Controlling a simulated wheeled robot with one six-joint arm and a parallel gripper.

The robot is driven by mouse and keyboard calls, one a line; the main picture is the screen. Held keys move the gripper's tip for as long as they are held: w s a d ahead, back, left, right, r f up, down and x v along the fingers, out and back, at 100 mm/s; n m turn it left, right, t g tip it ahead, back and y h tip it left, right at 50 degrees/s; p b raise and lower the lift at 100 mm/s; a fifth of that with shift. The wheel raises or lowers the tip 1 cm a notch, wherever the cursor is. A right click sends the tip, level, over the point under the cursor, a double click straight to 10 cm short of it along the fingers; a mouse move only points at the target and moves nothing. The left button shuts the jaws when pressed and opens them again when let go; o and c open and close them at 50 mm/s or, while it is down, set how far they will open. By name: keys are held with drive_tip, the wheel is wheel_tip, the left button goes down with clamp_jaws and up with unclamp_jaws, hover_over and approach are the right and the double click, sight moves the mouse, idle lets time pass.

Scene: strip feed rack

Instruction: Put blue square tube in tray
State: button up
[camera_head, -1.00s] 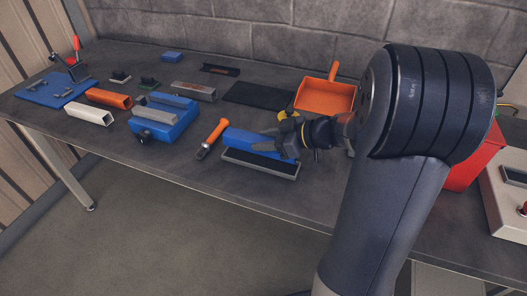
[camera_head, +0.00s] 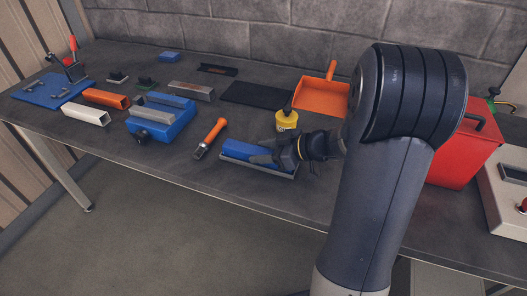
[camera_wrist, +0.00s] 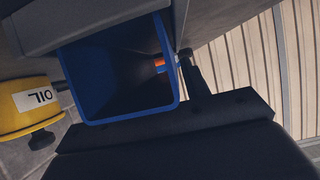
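The blue square tube (camera_head: 238,149) lies lengthwise in the shallow grey tray (camera_head: 258,173) near the table's front edge. It looks level, but its exact seating on the tray floor is hidden. My gripper (camera_head: 264,150) is at the tube's right end, with one finger on the near side and one on the far side. In the wrist view I look into the open end of the blue tube (camera_wrist: 118,70). A dark finger (camera_wrist: 190,70) shows to its right with a small gap, so the gripper looks open. The grey tray (camera_wrist: 35,25) shows at the top there.
A yellow oil can (camera_head: 287,121) stands just behind the tray. An orange-handled tool (camera_head: 210,138) lies to the left, beyond it a blue fixture (camera_head: 160,120). An orange dustpan (camera_head: 320,95) and red box (camera_head: 465,150) are behind and right. A black mat (camera_head: 257,93) lies farther back.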

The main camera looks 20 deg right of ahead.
drive_tip(key=shift+o, duration=1.3)
drive_tip(key=shift+r+p, duration=0.2)
drive_tip(key=shift+p, duration=0.1)
drive_tip(key=b+v, duration=0.1)
drive_tip(key=v, duration=1.1)
drive_tip(key=shift+b, duration=0.3)
